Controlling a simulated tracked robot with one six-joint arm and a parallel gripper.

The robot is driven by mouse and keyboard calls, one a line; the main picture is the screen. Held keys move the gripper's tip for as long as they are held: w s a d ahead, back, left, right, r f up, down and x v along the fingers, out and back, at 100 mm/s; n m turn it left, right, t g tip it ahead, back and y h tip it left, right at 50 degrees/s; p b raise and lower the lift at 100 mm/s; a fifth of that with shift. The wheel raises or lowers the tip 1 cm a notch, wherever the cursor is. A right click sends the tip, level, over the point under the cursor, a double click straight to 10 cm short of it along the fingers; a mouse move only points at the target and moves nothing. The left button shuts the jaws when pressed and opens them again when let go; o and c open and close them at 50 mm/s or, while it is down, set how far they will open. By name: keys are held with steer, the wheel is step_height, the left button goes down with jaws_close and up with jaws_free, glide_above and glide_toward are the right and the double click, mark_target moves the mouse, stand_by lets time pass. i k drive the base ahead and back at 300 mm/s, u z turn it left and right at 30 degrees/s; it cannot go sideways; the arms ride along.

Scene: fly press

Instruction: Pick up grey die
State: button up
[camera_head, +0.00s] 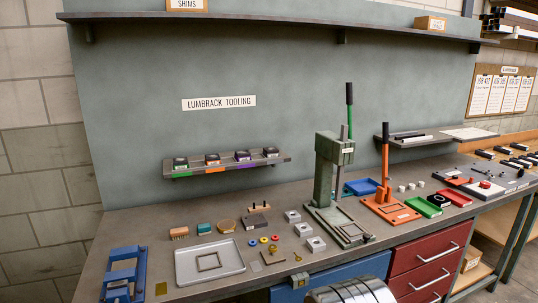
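Three light grey square blocks with round centres stand in a slanting row on the bench, left of the green press: a far one (293,216), a middle one (303,230) and a near one (316,245). They look alike, and I cannot tell which is the grey die. Several dark dies (212,159) with coloured labels sit on the small wall shelf (228,167). My gripper is not visible. A rounded grey striped part shows at the bottom edge, and I cannot tell what it is.
The green press (330,180) and orange press (387,180) stand right of the blocks. A grey tray (184,275), small coloured rings (263,240) and a brown plate (273,257) lie to the left. A blue fixture (124,270) stands at the left end.

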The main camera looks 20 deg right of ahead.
mark_target(271, 151)
steer(key=z, duration=2.35)
steer(key=i, duration=1.65)
steer(key=z, duration=0.05)
